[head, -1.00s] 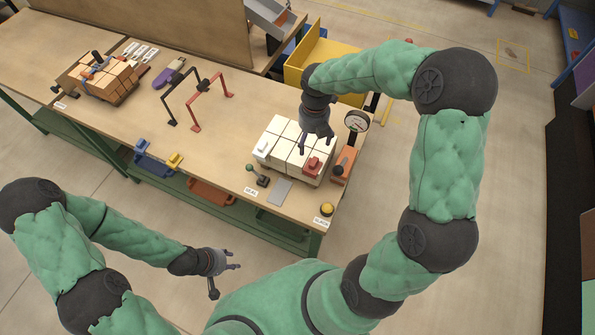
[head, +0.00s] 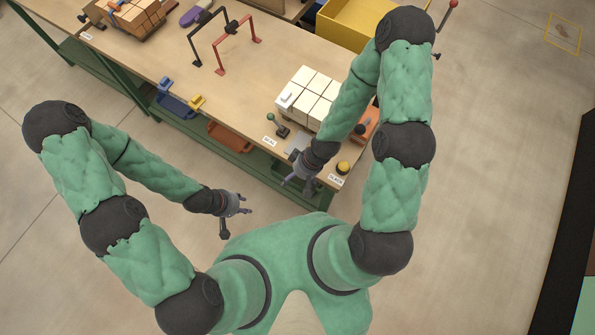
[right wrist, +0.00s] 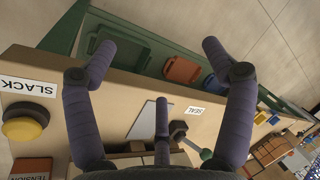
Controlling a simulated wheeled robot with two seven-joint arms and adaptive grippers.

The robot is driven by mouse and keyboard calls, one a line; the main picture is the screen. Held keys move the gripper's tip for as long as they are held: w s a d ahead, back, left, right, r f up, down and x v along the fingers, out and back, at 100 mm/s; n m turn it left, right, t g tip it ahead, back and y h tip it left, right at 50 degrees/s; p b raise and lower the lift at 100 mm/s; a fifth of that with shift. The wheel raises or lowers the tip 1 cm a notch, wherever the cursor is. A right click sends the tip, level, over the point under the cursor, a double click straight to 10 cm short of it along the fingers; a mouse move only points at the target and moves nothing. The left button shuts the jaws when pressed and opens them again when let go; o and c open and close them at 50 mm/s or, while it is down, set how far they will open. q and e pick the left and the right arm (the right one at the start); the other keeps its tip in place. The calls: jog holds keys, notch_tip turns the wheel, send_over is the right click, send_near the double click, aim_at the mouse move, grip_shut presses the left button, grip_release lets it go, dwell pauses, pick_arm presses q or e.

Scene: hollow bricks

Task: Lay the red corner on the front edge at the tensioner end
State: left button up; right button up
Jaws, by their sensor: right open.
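The red corner is not visible now; the right side of the white brick stack (head: 318,84) is hidden behind my right arm. A small white corner piece (head: 287,98) sits on the stack's front left edge. The orange tensioner (head: 371,117) stands at the right end, partly covered by my arm. My right gripper (head: 298,184) is over the table's front edge, in front of the stack, fingers spread and empty; its fingers (right wrist: 157,60) also show wide apart in the right wrist view. My left gripper (head: 243,208) is open and empty, off the table.
A grey plate (head: 298,143), a green-knobbed lever (head: 275,122) and a yellow button (head: 343,167) lie along the front edge. A red-and-black frame (head: 225,38) stands further left.

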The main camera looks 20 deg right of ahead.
jog(key=s+m, duration=0.1)
jog(key=s+f+m, duration=0.1)
jog(key=m, duration=0.1)
jog(key=s+a+f+m, duration=0.1)
jog(key=m, duration=0.1)
jog(key=shift+s, duration=0.35)
